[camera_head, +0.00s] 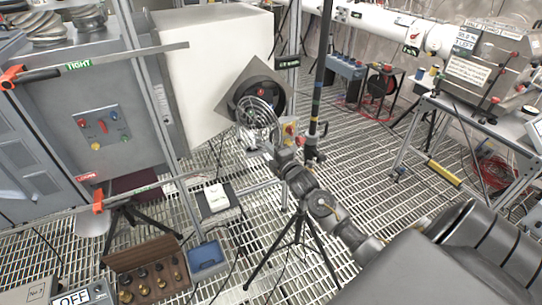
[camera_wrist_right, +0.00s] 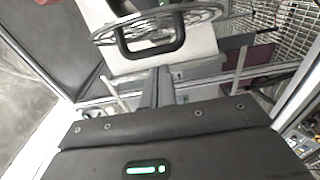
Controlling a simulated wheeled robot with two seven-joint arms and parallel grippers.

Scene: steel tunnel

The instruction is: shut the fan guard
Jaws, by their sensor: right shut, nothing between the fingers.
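The fan (camera_head: 281,88) is a dark round housing on a tilted grey square plate, in front of a large white box. Its round wire guard (camera_head: 258,118) stands swung out from the housing, open, towards the lower left. In the right wrist view the guard (camera_wrist_right: 186,17) is seen nearly edge-on at the top, with a dark loop (camera_wrist_right: 183,35) at it. My right gripper (camera_head: 277,150) is shut and empty just below the guard. Its fingers (camera_wrist_right: 160,75) point at the loop; I cannot tell whether they touch. My left gripper is not in view.
A grey panel cabinet (camera_head: 98,120) is at the left. An open box of brass weights (camera_head: 150,272) and a blue tray (camera_head: 207,262) lie low at the front left.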

